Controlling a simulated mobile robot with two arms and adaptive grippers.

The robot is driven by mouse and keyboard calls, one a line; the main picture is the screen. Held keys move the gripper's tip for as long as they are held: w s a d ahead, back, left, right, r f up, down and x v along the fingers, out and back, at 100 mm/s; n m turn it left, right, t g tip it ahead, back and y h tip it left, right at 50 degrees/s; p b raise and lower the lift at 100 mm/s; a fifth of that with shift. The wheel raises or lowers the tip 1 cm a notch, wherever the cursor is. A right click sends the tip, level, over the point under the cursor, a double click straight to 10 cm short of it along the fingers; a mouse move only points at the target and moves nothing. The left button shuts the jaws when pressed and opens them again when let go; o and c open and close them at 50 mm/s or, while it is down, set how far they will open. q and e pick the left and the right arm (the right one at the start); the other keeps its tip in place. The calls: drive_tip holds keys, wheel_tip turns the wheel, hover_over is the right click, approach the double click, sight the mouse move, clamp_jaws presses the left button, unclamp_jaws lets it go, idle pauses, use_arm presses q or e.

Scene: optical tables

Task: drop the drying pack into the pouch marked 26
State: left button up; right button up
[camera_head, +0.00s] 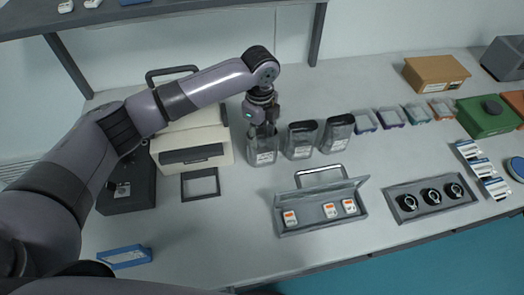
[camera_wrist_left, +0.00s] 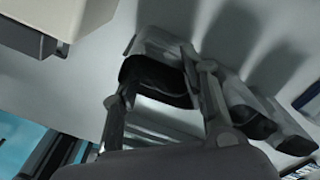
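Three clear pouches with dark tops and white labels stand in a row: a left pouch (camera_head: 262,157), a middle pouch (camera_head: 300,146) and a right pouch (camera_head: 337,140). Their numbers are too small to read. My left gripper (camera_head: 265,125) points down at the mouth of the left pouch. In the left wrist view its fingers (camera_wrist_left: 165,98) are apart, with a pouch (camera_wrist_left: 160,48) beyond them and no pack visible between them. Orange-and-white packs (camera_head: 290,218) lie in an open-lidded grey case (camera_head: 312,225), with a gap between the left one and the other two. My right gripper is out of view.
A cream machine (camera_head: 190,145) stands left of the pouches, with a grey frame (camera_head: 200,184) before it. A tray with three round black items (camera_head: 408,203) is at right. Small coloured-rim trays (camera_head: 390,117) and boxes (camera_head: 437,72) stand behind. The front middle table is clear.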

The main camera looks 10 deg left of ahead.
use_arm(q)
drive_tip(key=shift+o, duration=0.5)
wheel_tip(320, 180, up, 12)
idle(0.3)
idle(0.4)
